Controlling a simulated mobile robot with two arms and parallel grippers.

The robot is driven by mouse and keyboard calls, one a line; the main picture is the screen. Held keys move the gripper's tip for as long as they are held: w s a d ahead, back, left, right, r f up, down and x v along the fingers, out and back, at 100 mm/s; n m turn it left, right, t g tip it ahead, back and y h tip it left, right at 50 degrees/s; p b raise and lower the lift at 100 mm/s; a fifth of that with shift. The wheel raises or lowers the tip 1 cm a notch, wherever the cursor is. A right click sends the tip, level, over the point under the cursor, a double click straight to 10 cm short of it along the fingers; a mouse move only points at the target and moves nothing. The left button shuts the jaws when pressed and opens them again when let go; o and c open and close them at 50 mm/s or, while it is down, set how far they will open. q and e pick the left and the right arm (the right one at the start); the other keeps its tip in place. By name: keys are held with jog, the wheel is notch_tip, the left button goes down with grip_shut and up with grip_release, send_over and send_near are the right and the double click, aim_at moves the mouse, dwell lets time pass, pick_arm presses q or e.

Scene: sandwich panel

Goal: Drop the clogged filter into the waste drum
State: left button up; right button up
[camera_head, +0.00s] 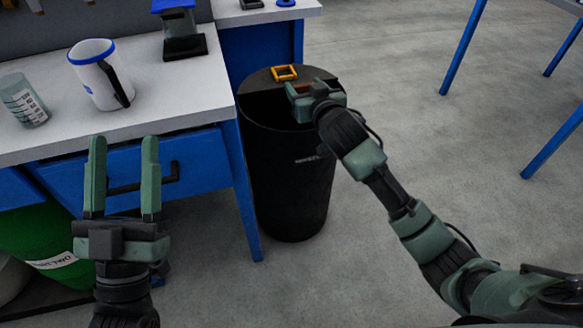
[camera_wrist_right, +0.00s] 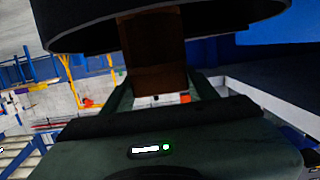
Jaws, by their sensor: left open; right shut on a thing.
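My right gripper (camera_head: 302,88) is at the drum's open mouth, near the lid edge. It is shut on a brown block, the filter (camera_wrist_right: 155,65), which shows between its fingers in the right wrist view. My left gripper (camera_head: 122,170) is open and empty, in front of the bench drawer.
The white-topped bench (camera_head: 190,88) carries a white jug (camera_head: 95,75) with a blue rim, a clear beaker (camera_head: 24,100) and a small blue-topped device (camera_head: 180,30). A green drum (camera_head: 45,240) stands under the bench. The floor right of the waste drum is clear.

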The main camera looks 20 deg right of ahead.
jog(key=o, duration=1.5)
jog(key=shift+c, duration=0.2)
jog(key=shift+s, duration=0.15)
pick_arm(q)
jog(key=w+f+g+y+p, duration=0.2)
jog(key=w+f+g, duration=0.2)
jog(key=f, duration=0.6)
jog(key=shift+a+g, duration=0.15)
jog(key=shift+g, duration=1.05)
pick_arm(e)
jog(key=s+r, duration=0.1)
jog(key=s, duration=0.6)
jog(key=shift+s+d+r, duration=0.15)
jog(key=shift+r, duration=0.15)
